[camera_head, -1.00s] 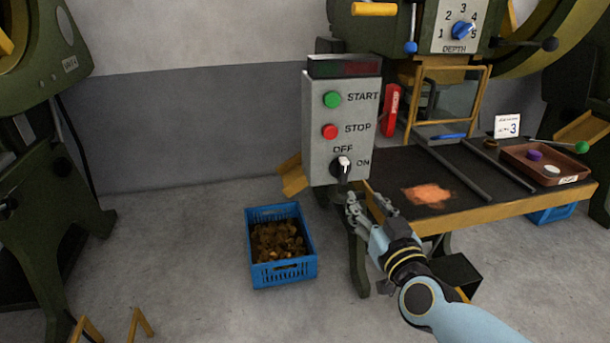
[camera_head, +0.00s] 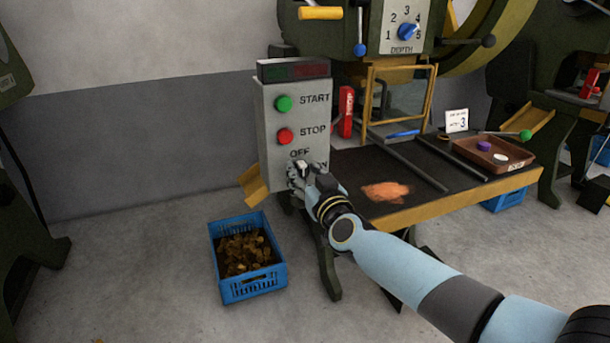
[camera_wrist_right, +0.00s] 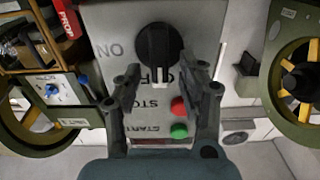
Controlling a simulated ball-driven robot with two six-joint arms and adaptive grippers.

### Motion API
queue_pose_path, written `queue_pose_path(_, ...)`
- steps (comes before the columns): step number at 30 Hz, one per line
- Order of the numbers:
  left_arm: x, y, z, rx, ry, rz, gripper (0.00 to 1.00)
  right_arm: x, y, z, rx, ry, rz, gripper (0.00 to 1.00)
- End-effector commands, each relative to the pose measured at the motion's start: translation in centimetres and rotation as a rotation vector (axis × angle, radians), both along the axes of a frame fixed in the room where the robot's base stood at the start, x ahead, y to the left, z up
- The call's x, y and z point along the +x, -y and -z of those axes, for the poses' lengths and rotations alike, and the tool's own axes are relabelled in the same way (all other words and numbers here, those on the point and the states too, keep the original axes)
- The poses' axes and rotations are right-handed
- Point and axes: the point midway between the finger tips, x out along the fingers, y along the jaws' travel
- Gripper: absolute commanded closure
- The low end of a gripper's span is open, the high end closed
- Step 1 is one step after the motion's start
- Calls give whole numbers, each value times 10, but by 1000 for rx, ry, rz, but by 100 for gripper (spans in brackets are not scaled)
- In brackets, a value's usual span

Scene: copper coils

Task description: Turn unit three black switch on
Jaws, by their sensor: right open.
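The grey control box (camera_head: 268,130) of the unit carries a green START button (camera_head: 284,103), a red STOP button (camera_head: 285,136) and OFF/ON lettering. My right gripper (camera_head: 308,170) is in front of its lower part and hides the black switch in the head view. The right wrist view shows the black rotary switch (camera_wrist_right: 158,53) just beyond and between the two open fingers (camera_wrist_right: 158,85) of my right gripper. The fingers look empty; whether they touch the knob I cannot tell. A card reading 3 (camera_head: 457,120) stands on the work table. My left gripper is out of view.
A blue crate (camera_head: 217,262) of copper-coloured pieces stands on the floor to the lower left. The dark work table (camera_head: 345,168) holds a brown tray (camera_head: 500,163). A DEPTH dial (camera_head: 406,31) is above.

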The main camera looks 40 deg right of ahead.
Motion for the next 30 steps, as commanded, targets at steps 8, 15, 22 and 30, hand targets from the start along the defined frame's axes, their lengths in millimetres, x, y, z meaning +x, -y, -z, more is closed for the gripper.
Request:
queue_pose_path(8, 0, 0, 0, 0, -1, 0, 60, 0, 0, 0, 0, 0, 0, 74)
queue_pose_path(15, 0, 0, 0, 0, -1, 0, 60, 0, 0, 0, 0, 0, 0, 100)
queue_pose_path(22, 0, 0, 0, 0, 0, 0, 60, -1, 0, 0, 7, 2, 0, 100)
queue_pose_path(30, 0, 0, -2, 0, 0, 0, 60, -1, 2, 0, 96, 23, 0, 100)
